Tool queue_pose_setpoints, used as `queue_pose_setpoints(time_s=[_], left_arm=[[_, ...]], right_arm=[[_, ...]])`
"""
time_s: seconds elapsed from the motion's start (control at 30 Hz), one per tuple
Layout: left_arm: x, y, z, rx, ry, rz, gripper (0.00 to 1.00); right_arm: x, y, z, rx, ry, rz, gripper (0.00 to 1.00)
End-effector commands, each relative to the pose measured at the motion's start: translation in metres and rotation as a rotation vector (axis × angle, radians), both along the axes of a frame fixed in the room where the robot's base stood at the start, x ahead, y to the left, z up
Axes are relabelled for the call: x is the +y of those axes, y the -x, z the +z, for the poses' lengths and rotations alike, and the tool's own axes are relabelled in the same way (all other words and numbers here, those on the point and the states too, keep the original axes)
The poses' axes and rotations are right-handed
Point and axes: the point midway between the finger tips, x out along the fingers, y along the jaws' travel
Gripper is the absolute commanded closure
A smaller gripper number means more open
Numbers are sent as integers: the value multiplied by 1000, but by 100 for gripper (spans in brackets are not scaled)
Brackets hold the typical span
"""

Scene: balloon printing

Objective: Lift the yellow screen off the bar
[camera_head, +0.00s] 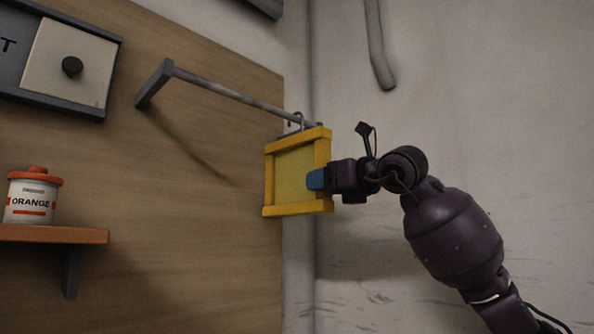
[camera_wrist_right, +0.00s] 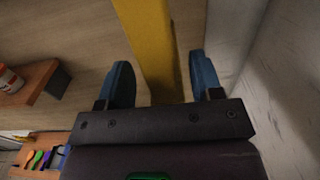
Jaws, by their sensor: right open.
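The yellow screen (camera_head: 297,208) is a square yellow frame with a paler mesh panel. It hangs by a hook (camera_head: 297,119) near the right end of the grey bar (camera_head: 230,93). My right gripper (camera_head: 316,179) is at the screen's right side, with a blue fingertip over the frame's right edge. In the right wrist view, the gripper's blue fingers (camera_wrist_right: 160,82) are open, one on each side of a yellow frame strip (camera_wrist_right: 152,40). Gaps show between the strip and both fingers. My left gripper is not in view.
A wooden board holds the bar's bracket (camera_head: 152,84). At left, an orange-lidded pot labelled ORANGE (camera_head: 33,196) stands on a shelf (camera_head: 52,235). A dark-framed panel with a black knob (camera_head: 72,67) is at upper left.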

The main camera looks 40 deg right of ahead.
Motion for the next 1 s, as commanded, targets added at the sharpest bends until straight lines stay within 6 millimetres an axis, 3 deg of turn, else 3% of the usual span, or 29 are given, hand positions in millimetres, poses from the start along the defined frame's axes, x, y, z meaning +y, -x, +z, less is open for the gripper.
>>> queue_pose_setpoints(time_s=[0.03,0.2,0.53,0.9,1.0], left_arm=[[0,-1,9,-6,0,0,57],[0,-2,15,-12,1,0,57],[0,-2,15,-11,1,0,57],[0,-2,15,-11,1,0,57],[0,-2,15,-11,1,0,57]], right_arm=[[-1,-6,7,-4,-4,1,40],[1,-25,5,-3,-2,1,40],[1,-30,3,-1,0,0,42],[1,-30,3,-1,0,0,99],[1,-29,3,-3,0,0,100]])
